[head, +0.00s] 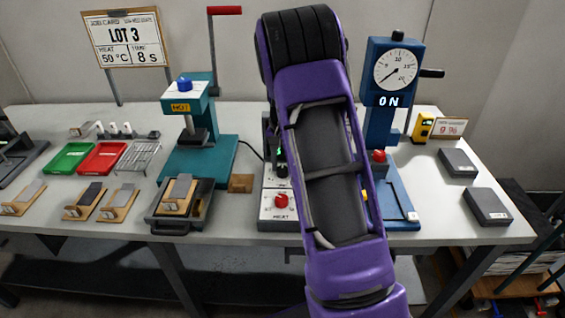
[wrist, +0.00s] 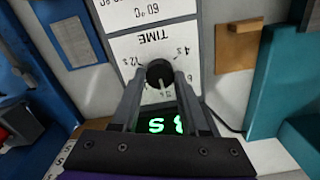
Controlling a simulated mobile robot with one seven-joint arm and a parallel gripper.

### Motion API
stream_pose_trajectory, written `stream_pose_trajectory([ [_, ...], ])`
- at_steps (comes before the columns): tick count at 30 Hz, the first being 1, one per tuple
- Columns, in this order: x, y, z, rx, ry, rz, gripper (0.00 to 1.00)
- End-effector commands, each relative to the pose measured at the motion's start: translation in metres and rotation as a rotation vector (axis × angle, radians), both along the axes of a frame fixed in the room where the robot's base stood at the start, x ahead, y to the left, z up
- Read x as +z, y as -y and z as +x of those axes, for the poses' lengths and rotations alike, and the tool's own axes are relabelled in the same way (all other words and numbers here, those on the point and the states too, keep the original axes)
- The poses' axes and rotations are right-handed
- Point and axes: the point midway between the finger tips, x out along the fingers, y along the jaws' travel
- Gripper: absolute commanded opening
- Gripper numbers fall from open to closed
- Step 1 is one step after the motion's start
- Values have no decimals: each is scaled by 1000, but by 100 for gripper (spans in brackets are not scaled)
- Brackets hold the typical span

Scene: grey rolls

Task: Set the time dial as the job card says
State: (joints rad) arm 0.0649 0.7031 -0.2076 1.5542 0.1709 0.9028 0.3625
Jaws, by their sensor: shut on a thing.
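The job card (head: 124,40) at the back left reads LOT 3, heat 50 °C, time 8 s. The time dial (wrist: 160,73) is a black knob on a white panel marked TIME, seen upside down in the wrist view. Its 12s mark is at the picture's left and 4s at its right. A pale pointer mark on the knob points roughly down in the picture; the mark there is partly hidden. My gripper (wrist: 158,80) is shut on the knob. A green display (wrist: 165,125) shows "s" and a digit partly covered by a finger. In the head view my arm hides the dial.
The control box (head: 275,225) with a red HEAT light or knob stands beside the teal press (head: 195,155). A blue press with a gauge (head: 397,68) reading ON stands to the right. Trays and wooden-based pieces lie left; two grey boxes (head: 487,206) lie right.

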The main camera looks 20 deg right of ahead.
Motion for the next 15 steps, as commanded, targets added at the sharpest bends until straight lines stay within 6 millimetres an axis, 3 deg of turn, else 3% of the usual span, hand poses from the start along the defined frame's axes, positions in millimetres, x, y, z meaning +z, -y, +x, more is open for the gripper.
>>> stream_pose_trajectory([
  [15,1,0,1,-71,3,-1,0],
])
